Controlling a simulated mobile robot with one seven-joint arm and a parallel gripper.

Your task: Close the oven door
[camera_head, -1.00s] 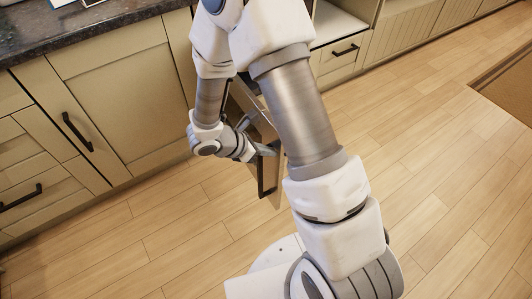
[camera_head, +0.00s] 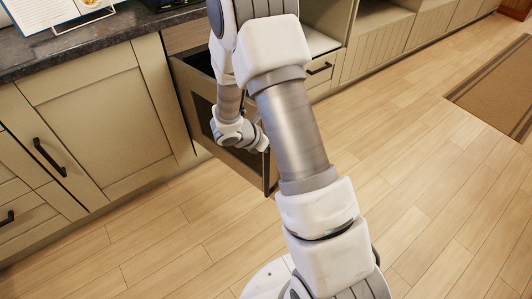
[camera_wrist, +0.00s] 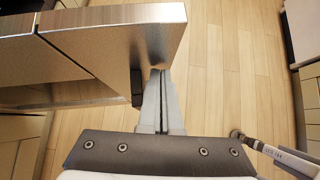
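The oven door (camera_head: 225,130) stands open in the head view, a dark-framed panel jutting from the cabinet front over the floor. Part of the dark oven opening (camera_head: 198,60) shows behind it; my arm hides much of the rest. My gripper (camera_head: 264,142) is beside the door's outer end, its fingertips hard to see there. In the wrist view, the door's brushed-metal edge (camera_wrist: 110,15) and panel fill the upper left. My gripper (camera_wrist: 161,72) has its two fingers together with nothing visible between them, beside the door's corner. I cannot tell whether they touch it.
Beige cabinets (camera_head: 100,105) with black handles run along the left under a dark countertop (camera_head: 60,55). The wooden floor (camera_head: 400,190) is clear in front and to the right. A brown mat (camera_head: 500,85) lies at far right.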

